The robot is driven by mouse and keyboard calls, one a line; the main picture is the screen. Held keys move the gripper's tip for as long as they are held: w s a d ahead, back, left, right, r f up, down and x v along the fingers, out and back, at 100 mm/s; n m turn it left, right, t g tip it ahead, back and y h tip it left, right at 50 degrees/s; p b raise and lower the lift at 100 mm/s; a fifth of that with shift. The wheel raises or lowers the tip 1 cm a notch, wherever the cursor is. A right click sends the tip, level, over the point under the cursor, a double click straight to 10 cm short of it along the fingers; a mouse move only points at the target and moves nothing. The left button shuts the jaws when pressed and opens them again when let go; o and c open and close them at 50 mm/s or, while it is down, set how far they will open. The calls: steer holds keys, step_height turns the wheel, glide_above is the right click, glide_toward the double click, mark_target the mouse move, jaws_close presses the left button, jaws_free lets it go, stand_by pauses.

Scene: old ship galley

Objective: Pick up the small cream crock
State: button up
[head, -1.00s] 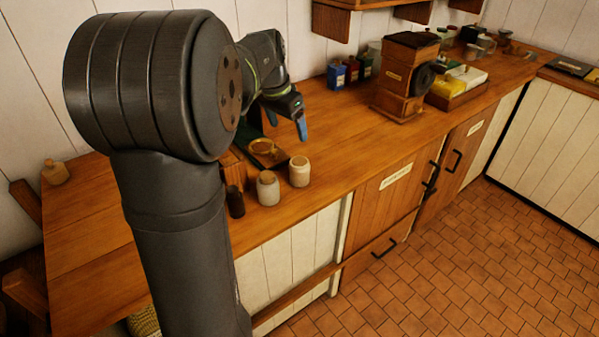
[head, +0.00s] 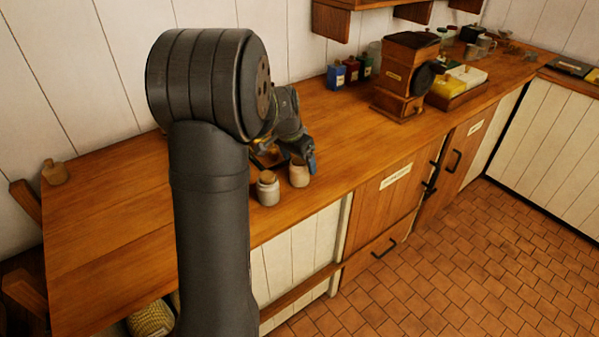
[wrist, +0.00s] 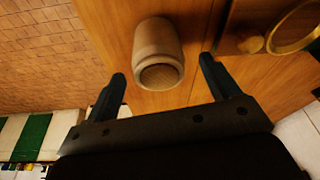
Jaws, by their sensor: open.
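A small cream crock (head: 299,175) stands upright near the counter's front edge, partly covered by my gripper in the head view. In the wrist view the crock (wrist: 155,40) shows its pale body and round tan top between the two fingers, with clear space on both sides. My gripper (wrist: 163,70) is open, with its blue fingers pointing toward the crock and not closed on it. In the head view my gripper (head: 309,160) is right at the crock; whether it touches cannot be told.
A greyish lidded crock (head: 268,190) stands close on the left. A wooden tray with a brass ring (wrist: 295,28) lies behind. A wooden grinder (head: 402,80) and small coloured tins (head: 337,76) stand farther right. The counter between them and the crock is clear.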

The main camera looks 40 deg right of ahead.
steer(key=x, duration=0.3)
steer(key=shift+f, duration=0.35)
steer(key=shift+d+r, duration=0.1)
steer(key=c, duration=1.3)
steer(key=shift+c, duration=0.2)
steer(key=shift+r, duration=0.1)
step_height(320, 180, up, 4)
steer(key=shift+s+r, duration=0.1)
steer(key=shift+r, duration=0.05)
steer(key=s+d+r, duration=0.2)
steer(key=s+r, duration=0.4)
steer(key=s, duration=0.5)
steer(key=shift+d+r, duration=0.25)
steer(key=shift+d, duration=0.05)
